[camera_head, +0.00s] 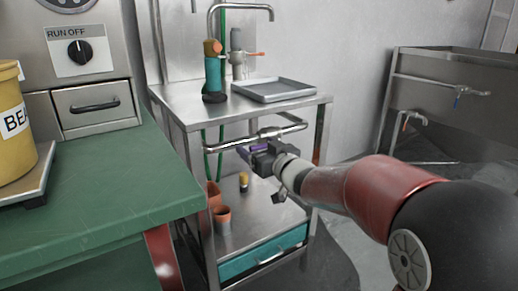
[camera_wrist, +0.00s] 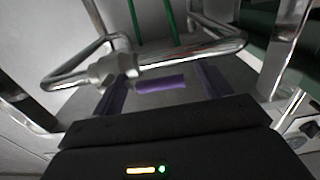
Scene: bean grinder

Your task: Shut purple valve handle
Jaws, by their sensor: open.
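The purple valve handle (camera_wrist: 160,84) is a short bar below the metal pipe in the wrist view. A bit of purple also shows at my gripper in the head view (camera_head: 261,147), where I cannot tell handle from finger. The valve body (camera_wrist: 113,67) sits on the pipe, left of the handle. My gripper (camera_wrist: 163,91) is open, with dark purplish fingers on either side of the handle. The handle appears between them, but contact cannot be seen. In the head view my gripper (camera_head: 262,152) is just under the pipe (camera_head: 285,131), partly hiding the valve.
A steel stand (camera_head: 185,112) bears a grey tray (camera_head: 290,97) and a teal-and-orange bottle (camera_head: 213,75). Its lower shelf (camera_head: 250,228) holds orange cups (camera_head: 222,215). A green counter (camera_head: 110,185) is at left, a steel sink (camera_head: 440,95) at right. Green hoses (camera_wrist: 136,22) run behind the pipe.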

